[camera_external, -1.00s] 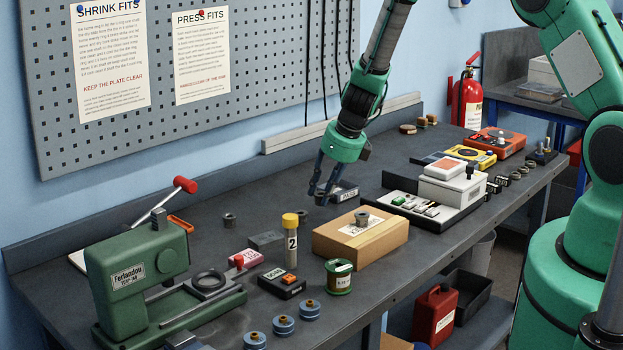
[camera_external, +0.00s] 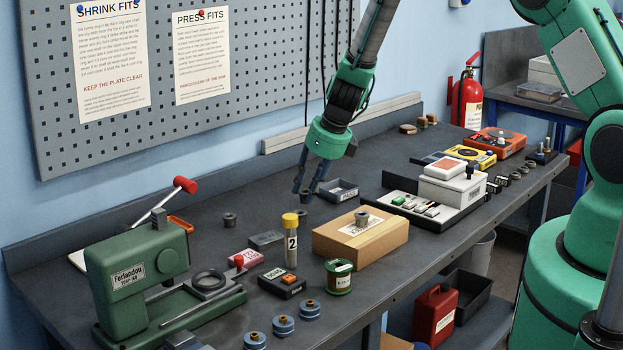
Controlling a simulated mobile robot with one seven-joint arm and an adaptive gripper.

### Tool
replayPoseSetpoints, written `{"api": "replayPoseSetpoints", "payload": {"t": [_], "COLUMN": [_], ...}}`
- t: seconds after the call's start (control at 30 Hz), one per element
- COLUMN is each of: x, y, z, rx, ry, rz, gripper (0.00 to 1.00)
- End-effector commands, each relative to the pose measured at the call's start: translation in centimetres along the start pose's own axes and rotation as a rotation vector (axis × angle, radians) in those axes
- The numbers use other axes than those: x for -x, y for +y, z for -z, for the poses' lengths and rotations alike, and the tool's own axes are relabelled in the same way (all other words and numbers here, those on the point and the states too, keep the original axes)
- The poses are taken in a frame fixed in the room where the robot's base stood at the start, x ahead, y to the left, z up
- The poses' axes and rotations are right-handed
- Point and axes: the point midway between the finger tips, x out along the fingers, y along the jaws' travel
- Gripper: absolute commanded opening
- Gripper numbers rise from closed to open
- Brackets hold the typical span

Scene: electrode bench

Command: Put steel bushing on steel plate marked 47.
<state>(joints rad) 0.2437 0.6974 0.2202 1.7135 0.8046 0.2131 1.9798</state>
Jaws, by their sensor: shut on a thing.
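My gripper (camera_external: 307,189) points down above the middle of the bench, left of a small grey steel tray with a label (camera_external: 338,191). Its fingers are shut on a small dark grey ring-like piece (camera_external: 306,197), which looks like the steel bushing and is partly hidden by the fingers. Similar grey bushings stand on the bench at left (camera_external: 230,219) and on the cardboard box (camera_external: 362,217). I cannot read a 47 on anything, so I cannot tell which piece is the marked steel plate.
A green press (camera_external: 135,270) stands at front left. A yellow-capped tube (camera_external: 291,240) stands upright beside the cardboard box (camera_external: 340,245). A black tray with a white box (camera_external: 452,187) is to the right. Bench between the gripper and the back ledge is clear.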

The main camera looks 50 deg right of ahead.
Motion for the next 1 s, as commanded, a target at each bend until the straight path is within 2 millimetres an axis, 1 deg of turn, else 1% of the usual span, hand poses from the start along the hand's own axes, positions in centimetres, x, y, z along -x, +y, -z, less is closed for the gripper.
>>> {"api": "replayPoseSetpoints", "payload": {"t": [0.03,0.2,0.3,0.4,0.5,0.6,1.0], "x": [0.5,1.9,2.6,3.1,3.6,3.7,3.5], "y": [1.6,6.5,9.1,11.1,12.3,12.9,13.0], "z": [-0.7,-2.6,-3.3,-3.9,-4.2,-4.4,-4.2], "rx": [0.016,0.06,0.083,0.1,0.11,0.116,0.116], "ry": [0.0,0.002,0.006,0.008,0.009,0.01,0.011], "rz": [-0.008,-0.031,-0.043,-0.051,-0.056,-0.058,-0.059], "gripper": [0.0,0.0,0.0,0.0,0.0,0.0,0.0]}}
